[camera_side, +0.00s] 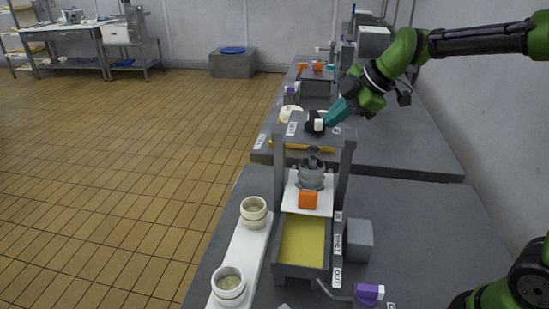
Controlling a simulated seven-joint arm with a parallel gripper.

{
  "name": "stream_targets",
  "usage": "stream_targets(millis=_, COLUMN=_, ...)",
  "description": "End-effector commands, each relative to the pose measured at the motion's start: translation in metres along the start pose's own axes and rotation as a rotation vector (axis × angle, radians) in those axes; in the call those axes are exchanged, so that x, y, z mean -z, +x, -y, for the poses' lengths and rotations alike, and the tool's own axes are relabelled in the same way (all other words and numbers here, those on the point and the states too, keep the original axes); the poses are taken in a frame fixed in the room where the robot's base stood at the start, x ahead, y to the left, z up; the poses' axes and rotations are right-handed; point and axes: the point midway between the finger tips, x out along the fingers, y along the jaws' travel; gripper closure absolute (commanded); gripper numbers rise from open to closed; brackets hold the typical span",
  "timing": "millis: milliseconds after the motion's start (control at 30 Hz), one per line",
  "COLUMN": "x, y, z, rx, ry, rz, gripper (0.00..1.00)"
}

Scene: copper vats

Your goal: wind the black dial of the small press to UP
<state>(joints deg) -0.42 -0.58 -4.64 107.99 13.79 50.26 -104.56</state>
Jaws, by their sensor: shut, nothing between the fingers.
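The small press (343,161) is a grey frame standing on the near grey bench. Its black dial (310,127), with a white mark on it, sits on top of the frame. My gripper (331,118) comes in from the upper right with teal fingers pointing down and left at the dial. The fingers are shut with nothing between them, and their tips are beside or touching the dial; I cannot tell which. The label by the dial is too small to read with certainty.
Under the press are a grey metal part (312,176), an orange block (308,199) and a tray of yellow material (303,243). Two cream cups (253,212) (229,286) stand on a white strip at left. A purple-ended handle (369,293) is in front. Open floor lies left.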

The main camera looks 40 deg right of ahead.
Motion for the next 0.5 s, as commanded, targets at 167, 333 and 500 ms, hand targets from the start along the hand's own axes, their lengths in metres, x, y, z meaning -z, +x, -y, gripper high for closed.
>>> stream_targets(millis=167, x=0.0065, y=0.0006, z=0.0043, rx=-0.047, ry=0.083, rz=0.043, gripper=1.0)
stream_targets(millis=333, x=0.0104, y=0.0009, z=0.0064, rx=-0.09, ry=0.162, rz=0.085, gripper=1.0)
stream_targets(millis=500, x=0.0138, y=0.0019, z=0.0086, rx=-0.129, ry=0.236, rz=0.125, gripper=1.0)
